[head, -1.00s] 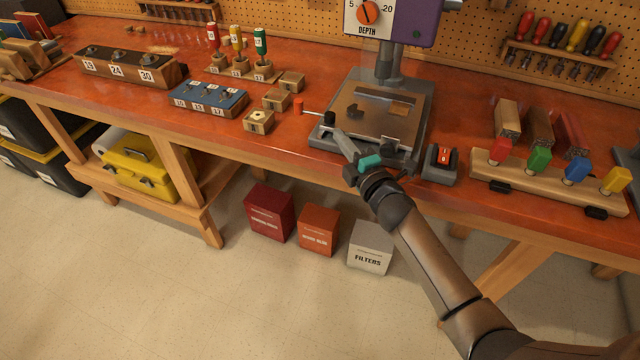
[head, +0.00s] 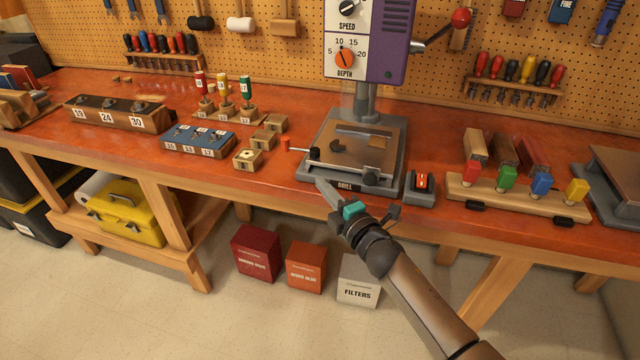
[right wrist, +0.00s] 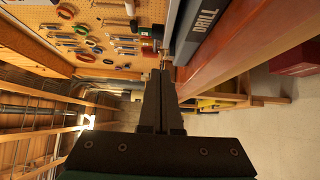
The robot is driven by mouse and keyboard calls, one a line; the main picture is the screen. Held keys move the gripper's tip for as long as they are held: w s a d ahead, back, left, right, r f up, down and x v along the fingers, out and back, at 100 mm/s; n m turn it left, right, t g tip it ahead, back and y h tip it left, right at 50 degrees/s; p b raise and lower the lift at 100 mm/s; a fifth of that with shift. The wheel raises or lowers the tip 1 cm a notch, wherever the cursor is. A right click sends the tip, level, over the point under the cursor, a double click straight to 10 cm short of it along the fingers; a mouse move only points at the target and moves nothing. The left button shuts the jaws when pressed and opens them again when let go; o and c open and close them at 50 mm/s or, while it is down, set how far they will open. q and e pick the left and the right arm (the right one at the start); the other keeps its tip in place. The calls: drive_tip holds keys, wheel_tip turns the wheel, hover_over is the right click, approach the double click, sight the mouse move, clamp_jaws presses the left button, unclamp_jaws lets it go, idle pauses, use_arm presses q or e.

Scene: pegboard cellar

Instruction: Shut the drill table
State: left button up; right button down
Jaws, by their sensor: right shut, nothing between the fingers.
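The drill table (head: 398,158) is a grey-framed plate under the purple and white drill press (head: 392,50). Its front face carries the label DRILL, which also shows in the right wrist view (right wrist: 205,22). A clamp bar with a black knob (head: 314,153) crosses its front part. My right gripper (head: 322,184) is shut and empty, just in front of the table's front left edge. In the right wrist view its fingers (right wrist: 163,74) are together beside the DRILL face. I cannot tell whether they touch. My left gripper is out of view.
A grey box with a red switch (head: 421,182) stands right of the drill table, by the rack of coloured handles (head: 520,197). Small wooden blocks (head: 248,159) and a blue block (head: 198,141) lie to the left. Boxes (head: 305,268) stand on the floor below.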

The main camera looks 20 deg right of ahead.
drive_tip(key=s+d, duration=0.2)
drive_tip(key=s, duration=0.6)
drive_tip(key=s+d+f+m+g+h, duration=0.15)
drive_tip(key=s+f+m+g, duration=0.45)
drive_tip(key=f, duration=0.9)
drive_tip(key=s+f+m+g+h, duration=0.2)
drive_tip(key=s+f+m, duration=0.3)
drive_tip(key=s+f, duration=0.75)
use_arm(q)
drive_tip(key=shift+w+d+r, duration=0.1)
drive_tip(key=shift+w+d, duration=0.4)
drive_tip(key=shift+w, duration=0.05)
use_arm(e)
drive_tip(key=s+a+f+m+g, duration=0.1)
drive_tip(key=s+f+m+g, duration=0.2)
drive_tip(key=s+f, duration=0.5)
drive_tip(key=s+a+f+m+g, duration=0.1)
drive_tip(key=s+f+m+g, duration=0.3)
drive_tip(key=s+f, duration=0.5)
drive_tip(key=s+g, duration=0.1)
drive_tip(key=s, duration=0.6)
drive_tip(key=shift+a+g, duration=0.3)
drive_tip(key=shift+a, duration=0.05)
drive_tip(key=shift+s, duration=0.1)
